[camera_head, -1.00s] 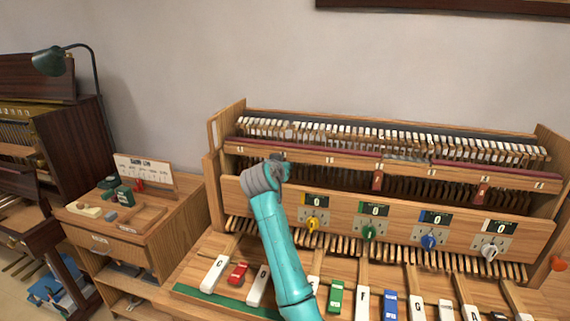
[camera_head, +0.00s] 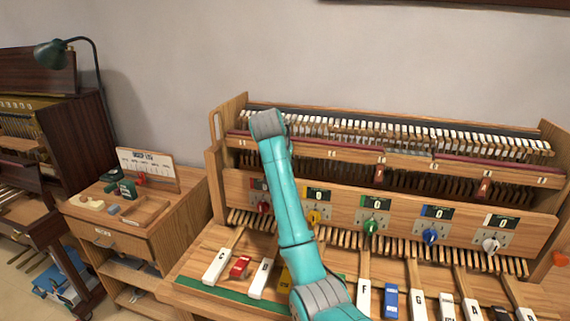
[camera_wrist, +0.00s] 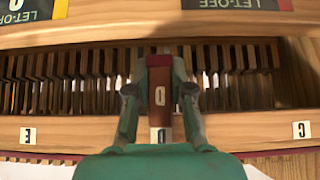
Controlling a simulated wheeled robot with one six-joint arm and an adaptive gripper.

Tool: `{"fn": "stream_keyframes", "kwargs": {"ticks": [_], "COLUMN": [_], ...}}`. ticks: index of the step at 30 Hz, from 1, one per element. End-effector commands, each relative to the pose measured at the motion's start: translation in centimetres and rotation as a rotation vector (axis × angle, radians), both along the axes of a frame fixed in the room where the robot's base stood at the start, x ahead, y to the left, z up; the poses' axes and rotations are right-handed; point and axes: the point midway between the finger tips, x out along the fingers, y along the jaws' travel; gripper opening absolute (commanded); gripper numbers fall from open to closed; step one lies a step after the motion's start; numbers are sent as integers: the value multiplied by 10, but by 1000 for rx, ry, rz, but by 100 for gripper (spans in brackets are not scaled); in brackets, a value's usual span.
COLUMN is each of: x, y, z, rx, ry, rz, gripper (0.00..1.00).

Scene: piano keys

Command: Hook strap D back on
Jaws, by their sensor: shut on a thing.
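A small "D" plate (camera_wrist: 161,136) on the wooden rail (camera_wrist: 235,131) lines up with the strap. I cannot tell whether the strap is hooked to anything. In the head view my arm's end is over the left part of the rail (camera_head: 330,152); my fingers and the strap are hidden there.
Two other brown straps (camera_head: 381,172) (camera_head: 484,187) hang on the rail farther right. Below is a panel with coloured knobs (camera_head: 371,228) and displays, then lettered keys (camera_head: 216,267). A side cabinet (camera_head: 120,235) with a tray stands at the left. Dark rods (camera_wrist: 235,75) stand close behind the strap.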

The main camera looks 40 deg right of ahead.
Motion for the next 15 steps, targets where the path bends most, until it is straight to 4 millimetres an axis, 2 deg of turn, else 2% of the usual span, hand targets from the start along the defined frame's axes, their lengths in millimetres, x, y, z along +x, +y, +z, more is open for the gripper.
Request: {"fn": "stream_keyframes", "kwargs": {"ticks": [11,12,15], "x": [0,0,0], "y": [0,0,0], "z": [0,0,0], "rx": [4,4,4], "ry": [2,2,2], "rz": [1,1,1], "gripper": [0,24,48]}}
